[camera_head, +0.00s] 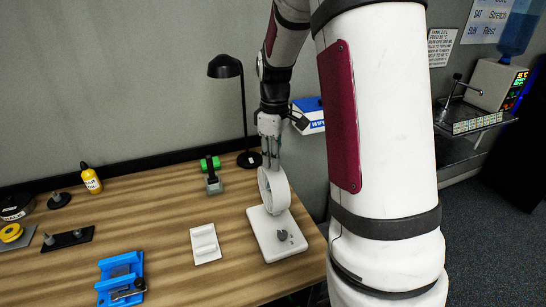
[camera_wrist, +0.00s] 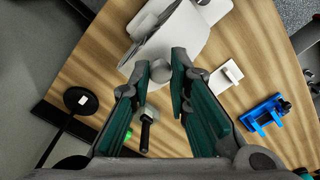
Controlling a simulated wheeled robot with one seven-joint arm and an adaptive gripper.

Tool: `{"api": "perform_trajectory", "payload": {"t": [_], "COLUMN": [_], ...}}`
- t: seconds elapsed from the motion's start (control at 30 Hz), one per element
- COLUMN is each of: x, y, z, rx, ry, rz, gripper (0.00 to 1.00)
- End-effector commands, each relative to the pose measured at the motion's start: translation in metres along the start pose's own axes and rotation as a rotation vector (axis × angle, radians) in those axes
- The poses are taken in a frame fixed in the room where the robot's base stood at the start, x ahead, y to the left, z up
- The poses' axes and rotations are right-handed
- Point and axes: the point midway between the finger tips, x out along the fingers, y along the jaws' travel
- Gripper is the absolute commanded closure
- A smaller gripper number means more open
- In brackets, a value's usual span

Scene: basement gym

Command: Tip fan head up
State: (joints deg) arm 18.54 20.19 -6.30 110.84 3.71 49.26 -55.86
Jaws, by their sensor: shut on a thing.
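The fan is white, with a ring-shaped head (camera_head: 264,189) standing over a flat rectangular base (camera_head: 284,249) near the table's right edge. A small grey dial sits on the base. My gripper (camera_head: 271,165) points down at the top of the head from above. In the wrist view the fan head (camera_wrist: 185,32) is beyond my fingertips (camera_wrist: 163,72). A round grey-white piece lies between the two fingertips, and my gripper is shut on it at the fan head. The exact contact is partly hidden by the fingers. The head looks close to upright, with its exact tilt unclear.
A white switch plate (camera_head: 206,243) and a blue clamp-like fixture (camera_head: 121,277) lie left of the fan. A green-and-grey tool (camera_head: 211,174) and a black lamp (camera_head: 226,67) stand behind. A blue-white wipes box (camera_head: 309,115) is near my wrist. Bare table lies between them.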

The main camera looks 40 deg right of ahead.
Motion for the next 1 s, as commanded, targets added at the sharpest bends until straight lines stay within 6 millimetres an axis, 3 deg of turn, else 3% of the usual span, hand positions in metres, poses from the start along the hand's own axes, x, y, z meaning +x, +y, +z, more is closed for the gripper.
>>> {"api": "perform_trajectory", "payload": {"t": [0.7,1.0], "x": [0.011,0.015], "y": [0.048,0.057], "z": [0.050,0.057], "rx": [0.008,0.000], "ry": [0.276,0.338], "rz": [-0.282,-0.339], "gripper": [1.00,1.00]}}
